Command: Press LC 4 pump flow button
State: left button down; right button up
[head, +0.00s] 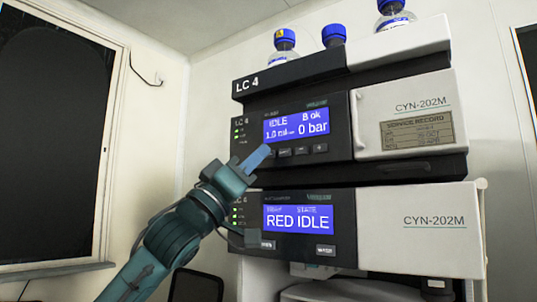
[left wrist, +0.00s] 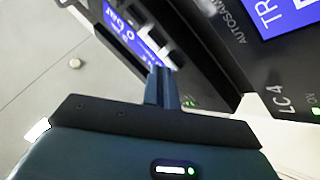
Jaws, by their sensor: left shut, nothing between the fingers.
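The LC 4 stack (head: 247,85) stands in the middle of the head view. Its upper module carries the pump display (head: 297,126), lit blue, reading IDLE, 1.0 ml and 0 bar. A row of small dark buttons (head: 302,150) sits under this display; their labels are too small to read. My left gripper (head: 264,154) is shut and empty, its fingertips at the left end of this row, hiding part of it. Whether they touch the panel I cannot tell. In the left wrist view the shut fingers (left wrist: 161,86) point at the panel beside the pump display (left wrist: 136,38). My right gripper is not in view.
The lower module has a blue display (head: 298,218) reading RED IDLE, with buttons (head: 325,250) below it. Blue-capped bottles (head: 285,42) stand on top of the stack. A dark window (head: 55,140) is at the left. The space left of the stack is open.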

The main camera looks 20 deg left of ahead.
pick_arm(q)
jog(key=shift+w+d, duration=0.1)
jog(key=shift+w, duration=0.3)
jog(key=shift+s, duration=0.1)
dwell(0.5)
jog(key=shift+s+a, duration=0.2)
jog(key=shift+s, duration=0.5)
jog(key=shift+s, duration=0.1)
jog(key=s, duration=0.2)
jog(key=s+a+b, duration=0.1)
jog(key=s, duration=0.1)
jog(key=shift+s+a, duration=0.15)
jog(key=shift+s, duration=0.2)
dwell(0.5)
